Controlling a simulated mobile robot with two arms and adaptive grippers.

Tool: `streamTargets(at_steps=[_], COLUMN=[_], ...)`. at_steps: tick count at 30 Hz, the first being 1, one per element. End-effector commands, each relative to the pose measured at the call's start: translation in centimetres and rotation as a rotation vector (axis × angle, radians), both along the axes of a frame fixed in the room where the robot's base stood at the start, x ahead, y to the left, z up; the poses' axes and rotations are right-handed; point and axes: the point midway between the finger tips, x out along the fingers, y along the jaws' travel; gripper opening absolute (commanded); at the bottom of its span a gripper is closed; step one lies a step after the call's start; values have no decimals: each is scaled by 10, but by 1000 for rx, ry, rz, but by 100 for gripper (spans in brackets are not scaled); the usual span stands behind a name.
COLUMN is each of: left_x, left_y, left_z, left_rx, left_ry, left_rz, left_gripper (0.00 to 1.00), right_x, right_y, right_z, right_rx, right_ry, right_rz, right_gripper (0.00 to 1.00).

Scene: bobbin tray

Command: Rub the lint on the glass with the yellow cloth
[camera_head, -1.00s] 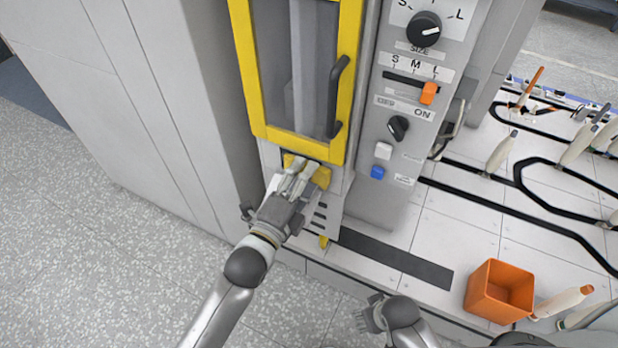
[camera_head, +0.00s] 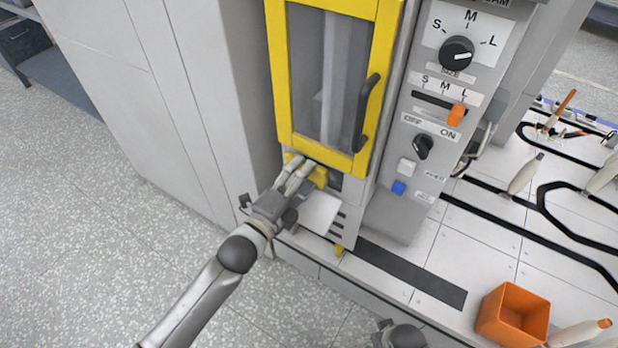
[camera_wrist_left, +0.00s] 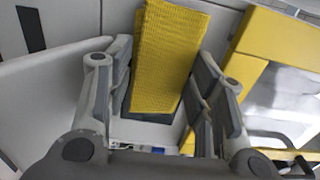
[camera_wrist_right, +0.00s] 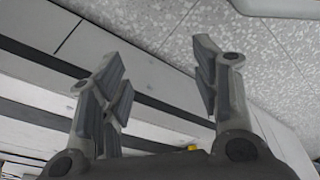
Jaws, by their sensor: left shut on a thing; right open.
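My left gripper (camera_head: 294,181) is shut on the yellow cloth (camera_head: 318,174), just below the yellow-framed glass door. The cloth also shows in the left wrist view (camera_wrist_left: 170,55), folded and upright between the fingers. The glass (camera_head: 328,75) is the grey pane inside the yellow frame (camera_head: 280,75), with a dark handle (camera_head: 365,112) at its right. The frame's corner and part of the glass show in the left wrist view. I cannot make out lint on the glass.
Right of the door is a control panel (camera_head: 440,110) with knobs, an orange slider and buttons. An orange bin (camera_head: 513,314) stands on the white tiled surface at lower right. Grey cabinet walls (camera_head: 150,110) close the left side. The speckled floor (camera_head: 90,240) is clear.

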Motion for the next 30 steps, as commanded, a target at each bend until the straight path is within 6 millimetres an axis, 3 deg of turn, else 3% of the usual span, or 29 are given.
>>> streamTargets(at_steps=[14, 30], left_x=[1, -25], left_y=[8, 25], left_z=[-2, 0], left_rx=[6, 3], left_ry=[5, 3], left_rz=[4, 2], left_gripper=[30, 30], right_x=[0, -36], right_y=[0, -4], right_z=[-3, -49], right_rx=[1, -2], right_ry=[-4, 32], right_rz=[1, 8], right_gripper=[57, 57])
